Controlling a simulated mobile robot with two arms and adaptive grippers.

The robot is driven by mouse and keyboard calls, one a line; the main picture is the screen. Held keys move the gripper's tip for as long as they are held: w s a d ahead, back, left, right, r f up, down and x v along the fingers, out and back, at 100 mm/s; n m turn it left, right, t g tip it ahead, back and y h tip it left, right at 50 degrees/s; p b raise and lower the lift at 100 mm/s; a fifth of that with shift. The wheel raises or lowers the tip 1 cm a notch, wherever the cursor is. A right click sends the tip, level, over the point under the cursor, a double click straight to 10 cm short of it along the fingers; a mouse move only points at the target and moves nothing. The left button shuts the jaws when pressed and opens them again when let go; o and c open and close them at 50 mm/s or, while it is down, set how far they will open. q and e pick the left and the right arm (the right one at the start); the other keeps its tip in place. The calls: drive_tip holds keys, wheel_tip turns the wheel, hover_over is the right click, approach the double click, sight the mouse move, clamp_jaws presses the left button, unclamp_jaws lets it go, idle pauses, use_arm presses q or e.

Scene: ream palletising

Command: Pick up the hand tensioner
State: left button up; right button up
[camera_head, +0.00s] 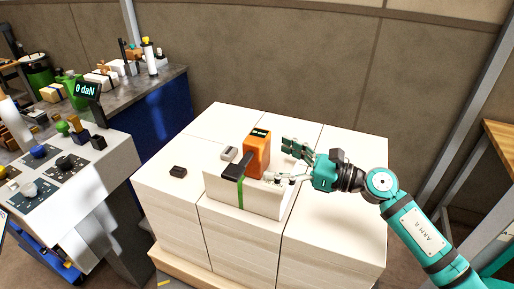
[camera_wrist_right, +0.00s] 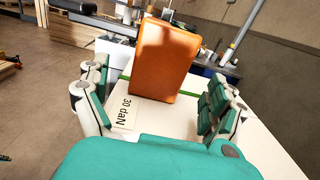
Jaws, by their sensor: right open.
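The hand tensioner looks to be the orange block-shaped body (camera_head: 257,155) with a dark top, standing upright on the white stack beside a black piece (camera_head: 236,166). In the right wrist view its orange body (camera_wrist_right: 165,60) stands ahead, between the two sets of fingers. My right gripper (camera_head: 286,164) is open, just to the right of the orange body, with fingers spread either side. The right wrist view shows the gripper (camera_wrist_right: 158,100) empty, with a gap to the orange body. My left gripper is not in view.
A green strap (camera_head: 240,195) runs down a white ream (camera_head: 265,200) on the stack. A small grey item (camera_head: 229,153) and a small black item (camera_head: 178,171) lie on the stack top.

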sight(266, 155)
drive_tip(key=shift+w+a+r, duration=0.1)
drive_tip(key=shift+w+a, duration=0.05)
drive_tip(key=shift+a, duration=0.1)
drive_tip(key=p+x, duration=0.2)
drive_tip(key=x, duration=0.3)
drive_tip(key=shift+w+a, duration=0.1)
drive_tip(key=shift+a, duration=0.15)
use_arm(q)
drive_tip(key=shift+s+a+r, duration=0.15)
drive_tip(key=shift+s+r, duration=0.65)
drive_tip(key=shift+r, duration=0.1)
use_arm(e)
drive_tip(key=shift+d, duration=0.1)
drive_tip(key=shift+c, duration=0.2)
drive_tip(key=c, duration=0.9)
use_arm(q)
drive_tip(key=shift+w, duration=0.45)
use_arm(e)
drive_tip(key=c, duration=0.7)
